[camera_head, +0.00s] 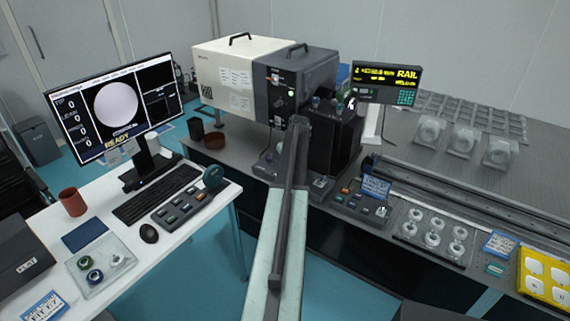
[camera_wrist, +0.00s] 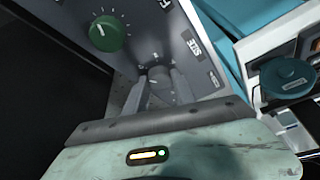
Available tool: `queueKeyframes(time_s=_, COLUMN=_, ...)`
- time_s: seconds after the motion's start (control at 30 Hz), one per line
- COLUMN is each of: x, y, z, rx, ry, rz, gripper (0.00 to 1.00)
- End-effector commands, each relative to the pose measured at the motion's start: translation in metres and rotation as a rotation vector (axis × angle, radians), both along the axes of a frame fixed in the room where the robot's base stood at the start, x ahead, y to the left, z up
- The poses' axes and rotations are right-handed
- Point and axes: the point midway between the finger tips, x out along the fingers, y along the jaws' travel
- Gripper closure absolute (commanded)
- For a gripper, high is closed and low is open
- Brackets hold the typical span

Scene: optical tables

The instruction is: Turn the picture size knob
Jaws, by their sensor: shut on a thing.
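The dark size knob (camera_wrist: 159,80) sits on a grey control panel (camera_wrist: 212,72) beside a label reading "SIZE" in the wrist view. My gripper (camera_wrist: 163,75) is shut on this knob, one finger on each side, and hides part of it. A larger green knob (camera_wrist: 112,33) with a marked dial is on the same panel, up and left, apart from my fingers. In the head view, my arm reaches to the front of the dark grey instrument (camera_head: 287,75). There the arm hides the size knob and my fingertips.
A monitor (camera_head: 117,105) showing a white disc and "READY" stands on the white desk at left. A black box (camera_head: 335,142) stands right of my arm. A rail display (camera_head: 386,82) and trays of optics (camera_head: 436,232) are further right.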

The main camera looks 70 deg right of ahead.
Motion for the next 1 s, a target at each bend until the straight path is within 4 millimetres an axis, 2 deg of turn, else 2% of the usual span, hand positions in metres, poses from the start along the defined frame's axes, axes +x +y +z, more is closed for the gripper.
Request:
queueKeyframes(time_s=0.13, x=0.005, y=0.001, z=0.0, rx=0.001, ry=-0.008, rz=0.004, gripper=1.0)
queueKeyframes(time_s=0.17, x=0.005, y=0.001, z=0.0, rx=0.001, ry=-0.008, rz=0.004, gripper=0.64)
queueKeyframes(time_s=0.2, x=0.005, y=0.001, z=0.0, rx=0.001, ry=-0.008, rz=0.004, gripper=0.53)
queueKeyframes(time_s=0.23, x=0.005, y=0.001, z=0.0, rx=0.002, ry=-0.007, rz=0.002, gripper=0.48)
queueKeyframes(time_s=0.53, x=0.002, y=0.001, z=0.001, rx=0.002, ry=-0.003, rz=0.001, gripper=0.48)
queueKeyframes(time_s=0.63, x=0.0, y=0.002, z=0.006, rx=0.002, ry=-0.003, rz=0.0, gripper=0.48)
queueKeyframes(time_s=0.77, x=-0.004, y=0.006, z=0.024, rx=0.002, ry=-0.003, rz=-0.001, gripper=0.48)
queueKeyframes(time_s=1.0, x=-0.015, y=0.018, z=0.067, rx=0.002, ry=-0.004, rz=0.001, gripper=0.48)
